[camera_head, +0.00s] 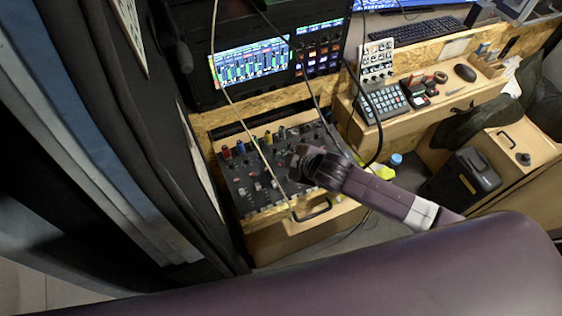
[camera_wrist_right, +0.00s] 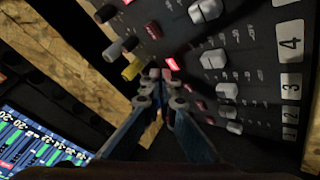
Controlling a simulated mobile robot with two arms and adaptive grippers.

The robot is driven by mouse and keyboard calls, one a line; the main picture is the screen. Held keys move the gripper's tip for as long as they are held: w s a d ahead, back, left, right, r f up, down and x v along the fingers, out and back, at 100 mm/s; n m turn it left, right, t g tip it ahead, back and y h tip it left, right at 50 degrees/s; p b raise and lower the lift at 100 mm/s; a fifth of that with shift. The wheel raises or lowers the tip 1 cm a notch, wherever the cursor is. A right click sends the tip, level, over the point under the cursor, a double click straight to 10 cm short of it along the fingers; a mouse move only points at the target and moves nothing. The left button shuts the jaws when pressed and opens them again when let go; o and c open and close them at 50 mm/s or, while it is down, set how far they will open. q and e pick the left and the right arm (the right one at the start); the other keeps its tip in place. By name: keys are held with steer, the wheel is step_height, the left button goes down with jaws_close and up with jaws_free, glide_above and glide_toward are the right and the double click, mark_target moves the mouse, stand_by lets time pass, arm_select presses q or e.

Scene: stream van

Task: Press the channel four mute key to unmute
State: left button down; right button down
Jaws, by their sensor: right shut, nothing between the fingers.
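The mixer panel (camera_head: 240,188) lies below the screens in the head view, with rows of coloured knobs, keys and faders. In the right wrist view, a bright red lit key (camera_wrist_right: 172,65) lines up with the channel label 4 (camera_wrist_right: 289,41), a fader cap (camera_wrist_right: 213,59) and a yellow knob (camera_wrist_right: 132,70). My right gripper (camera_head: 297,168) is over the panel, shut and empty. In the wrist view its fingertips (camera_wrist_right: 162,76) appear just below the lit key; I cannot tell if they touch it. Lower keys are partly hidden by the fingers. My left gripper is not in view.
A dark red key (camera_wrist_right: 153,30) lies above the lit one in the wrist view. Cables (camera_head: 238,110) hang in front of the panel. A screen with meters (camera_head: 250,64) stands behind it. A wooden desk with a keypad (camera_head: 383,103) is at the right.

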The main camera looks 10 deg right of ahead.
steer(key=shift+f, duration=0.45)
steer(key=shift+f, duration=0.3)
stand_by(0.4)
steer(key=shift+r, duration=0.1)
steer(key=shift+r+p, duration=0.65)
steer(key=shift+p, duration=0.15)
step_height(320, 180, up, 6)
steer(key=p, duration=0.6)
steer(key=shift+p, duration=0.35)
